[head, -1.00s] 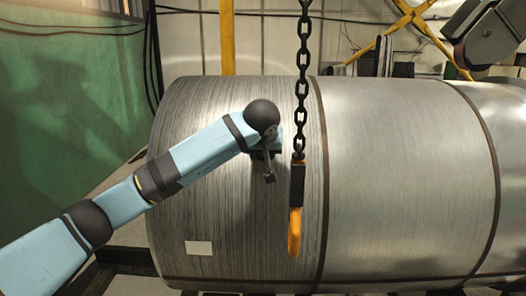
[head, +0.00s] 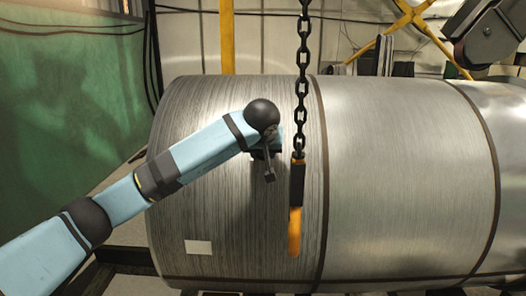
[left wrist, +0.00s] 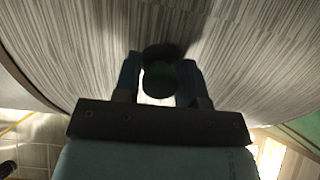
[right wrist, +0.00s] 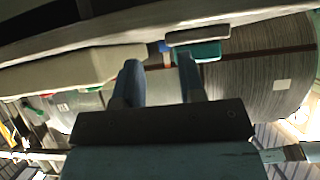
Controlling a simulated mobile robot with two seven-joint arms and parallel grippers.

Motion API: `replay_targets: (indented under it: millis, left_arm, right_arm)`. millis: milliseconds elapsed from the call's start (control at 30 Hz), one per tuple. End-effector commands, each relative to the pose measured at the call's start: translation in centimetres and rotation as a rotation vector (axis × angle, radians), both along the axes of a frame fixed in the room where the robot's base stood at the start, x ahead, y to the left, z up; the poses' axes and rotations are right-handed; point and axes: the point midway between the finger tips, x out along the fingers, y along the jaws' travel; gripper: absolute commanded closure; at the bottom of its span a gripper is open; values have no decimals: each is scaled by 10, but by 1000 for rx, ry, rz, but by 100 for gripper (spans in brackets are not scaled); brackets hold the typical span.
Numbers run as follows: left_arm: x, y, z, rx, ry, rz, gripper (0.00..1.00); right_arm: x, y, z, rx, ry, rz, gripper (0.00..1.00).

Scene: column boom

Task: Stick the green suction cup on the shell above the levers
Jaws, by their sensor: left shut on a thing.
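My left gripper (head: 266,166) is at the front of the large striped metal cylinder (head: 215,215), left of the hanging chain. In the left wrist view (left wrist: 160,80) its fingers are shut on a dark, round green thing, which I take to be the green suction cup (left wrist: 160,83). The cylinder's curved surface (left wrist: 90,45) is right behind the cup, with a dark shadow beside it. I cannot tell whether they touch. My right gripper (right wrist: 160,80) shows only in its own wrist view, with its fingers apart and nothing held. I cannot make out the levers clearly.
A yellow post (head: 227,40) stands behind. In the right wrist view, a long beige body (right wrist: 65,72) lies close beyond the fingers.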

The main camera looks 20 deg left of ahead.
Motion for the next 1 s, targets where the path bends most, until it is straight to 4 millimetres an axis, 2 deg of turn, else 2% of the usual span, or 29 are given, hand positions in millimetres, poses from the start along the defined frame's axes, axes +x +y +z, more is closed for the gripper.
replay_targets:
  millis: [33,67,100,167,200,433,567,667,1000]
  left_arm:
    - [0,-1,1,-1,-1,-1,85]
    - [0,-1,1,-1,-1,-1,57]
    - [0,-1,1,0,-1,-1,48]
    - [0,0,1,0,-1,-1,34]
    - [0,0,1,0,-1,-1,32]
    - [0,0,1,0,0,0,32]
    - [-5,-1,8,1,-2,0,32]
    - [-14,-4,21,3,-4,-1,32]
    - [-65,-19,76,1,-5,-2,32]
  right_arm:
    - [0,0,0,0,0,0,63]
    - [0,0,0,0,0,0,63]
    - [0,0,0,0,0,0,63]
    - [0,0,0,0,0,0,63]
    - [0,0,0,0,0,0,63]
    - [0,0,0,0,1,0,63]
    - [0,0,3,0,1,0,63]
    - [0,0,9,-1,0,0,63]
    - [0,-4,28,-6,-4,-7,63]
